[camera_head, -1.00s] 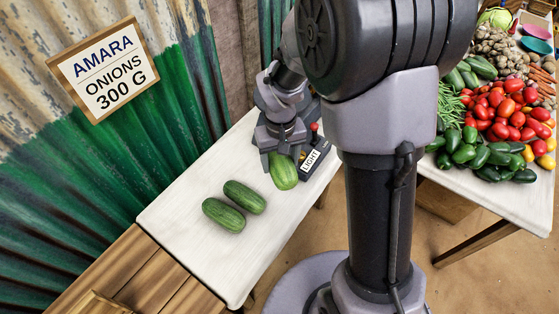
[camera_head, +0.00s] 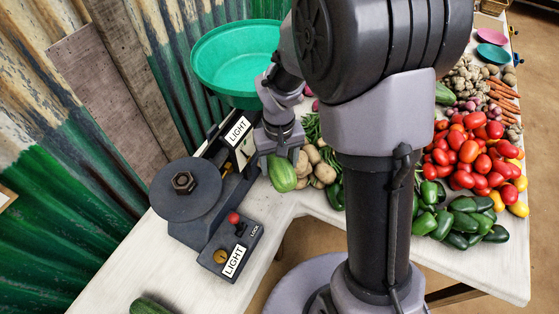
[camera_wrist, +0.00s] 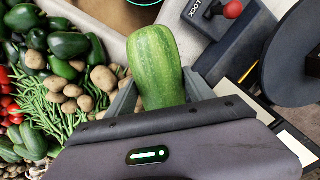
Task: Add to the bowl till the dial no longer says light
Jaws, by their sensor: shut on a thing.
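My gripper (camera_head: 281,143) is shut on a pale green striped cucumber (camera_head: 282,175), which hangs below the fingers. In the wrist view the cucumber (camera_wrist: 157,65) stands out between the jaws. The green bowl (camera_head: 218,62) sits at the far end of the dark balance (camera_head: 196,232), behind and left of my gripper; its contents are hard to see. A label reading LIGHT (camera_head: 238,131) faces up near the bowl. The front box also has a LIGHT label (camera_head: 233,262), beside a yellow round piece. The held cucumber is apart from the bowl.
A round black weight (camera_head: 183,184) sits on the near pan. A red-knobbed lock lever (camera_head: 233,218) is on the box. Potatoes (camera_head: 322,170), green beans, tomatoes (camera_head: 470,150) and peppers crowd the right table. A darker cucumber (camera_head: 148,306) lies at the front edge.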

